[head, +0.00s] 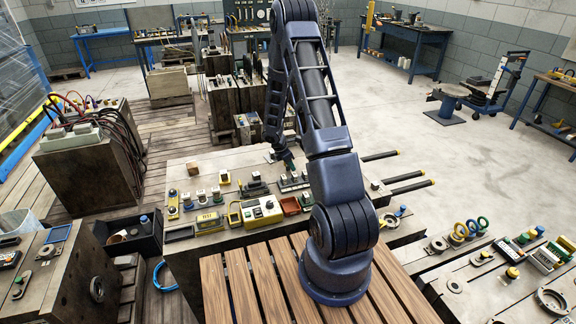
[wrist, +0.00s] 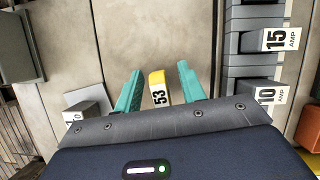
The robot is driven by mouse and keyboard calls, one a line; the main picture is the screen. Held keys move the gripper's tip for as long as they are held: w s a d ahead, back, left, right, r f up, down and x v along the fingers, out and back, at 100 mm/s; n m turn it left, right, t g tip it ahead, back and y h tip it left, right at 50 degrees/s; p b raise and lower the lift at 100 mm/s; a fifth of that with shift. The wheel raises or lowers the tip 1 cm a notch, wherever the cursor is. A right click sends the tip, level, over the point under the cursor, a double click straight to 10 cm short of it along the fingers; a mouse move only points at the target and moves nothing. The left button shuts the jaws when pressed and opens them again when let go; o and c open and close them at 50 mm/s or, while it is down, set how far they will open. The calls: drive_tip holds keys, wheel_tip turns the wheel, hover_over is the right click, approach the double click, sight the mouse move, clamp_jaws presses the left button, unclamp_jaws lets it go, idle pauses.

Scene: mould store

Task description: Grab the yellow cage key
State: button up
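In the wrist view a small yellow piece with a white tag marked 53 (wrist: 157,86), which looks like the yellow cage key, sits between the two teal fingers of my gripper (wrist: 159,84). The fingers are apart, with a gap on each side of the piece. Its lower end is hidden by the gripper body. In the head view my gripper (head: 284,160) is low over the far part of the grey worktop (head: 190,160). I cannot make out the piece there.
Right of the fingers are grey blocks labelled 15 AMP (wrist: 278,40) and 10 AMP (wrist: 270,95). Another grey block with a white label (wrist: 84,112) is at left. In the head view a yellow control box (head: 262,210) and a red tray (head: 290,205) stand nearer on the worktop.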

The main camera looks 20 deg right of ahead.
clamp_jaws()
drive_tip(key=shift+r, duration=0.15)
